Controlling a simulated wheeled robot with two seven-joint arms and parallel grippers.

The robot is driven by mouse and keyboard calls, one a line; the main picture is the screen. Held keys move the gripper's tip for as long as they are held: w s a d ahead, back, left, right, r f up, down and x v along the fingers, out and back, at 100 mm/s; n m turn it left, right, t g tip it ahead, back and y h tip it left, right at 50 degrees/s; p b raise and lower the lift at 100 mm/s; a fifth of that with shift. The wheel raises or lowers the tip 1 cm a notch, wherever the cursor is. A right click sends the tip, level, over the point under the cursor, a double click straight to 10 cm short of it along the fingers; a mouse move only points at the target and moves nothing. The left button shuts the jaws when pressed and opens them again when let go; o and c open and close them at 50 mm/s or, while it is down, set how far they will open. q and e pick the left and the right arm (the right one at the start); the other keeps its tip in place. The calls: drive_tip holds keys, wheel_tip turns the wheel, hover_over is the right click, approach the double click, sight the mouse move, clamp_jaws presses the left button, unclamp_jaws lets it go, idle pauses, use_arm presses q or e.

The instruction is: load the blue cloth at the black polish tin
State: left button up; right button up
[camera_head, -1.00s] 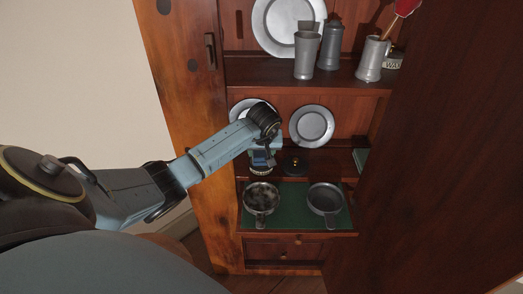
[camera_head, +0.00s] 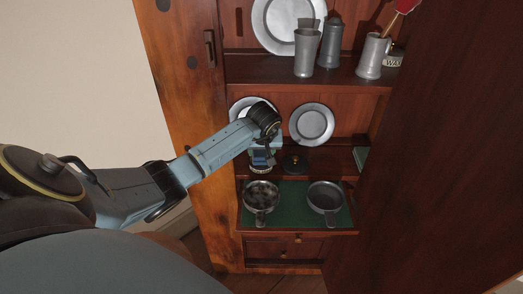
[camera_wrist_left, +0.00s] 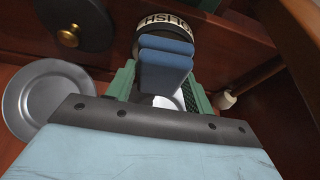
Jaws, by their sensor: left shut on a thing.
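My left gripper (camera_wrist_left: 160,92) has green fingers shut on the blue cloth (camera_wrist_left: 165,55), which is folded in layers between them. The polish tin (camera_wrist_left: 180,24), dark with a pale band lettered in black, is just beyond the cloth, partly covered by it. I cannot tell whether the cloth touches the tin's inside. In the head view the left gripper (camera_head: 263,146) points down into the cupboard, with the cloth (camera_head: 260,157) below it and the tin (camera_head: 261,170) under the cloth. My right gripper is not in view.
A black lid (camera_head: 294,163) with a brass knob lies beside the tin. A plate (camera_head: 312,124) leans behind. Two pewter pans (camera_head: 261,196) (camera_head: 325,197) sit on the green-lined pull-out (camera_head: 293,207) below.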

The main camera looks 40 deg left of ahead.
use_arm(q)
drive_tip(key=shift+f+b, duration=0.3)
drive_tip(key=shift+f, duration=0.15)
idle(0.3)
drive_tip(key=shift+f, duration=0.1)
idle(0.8)
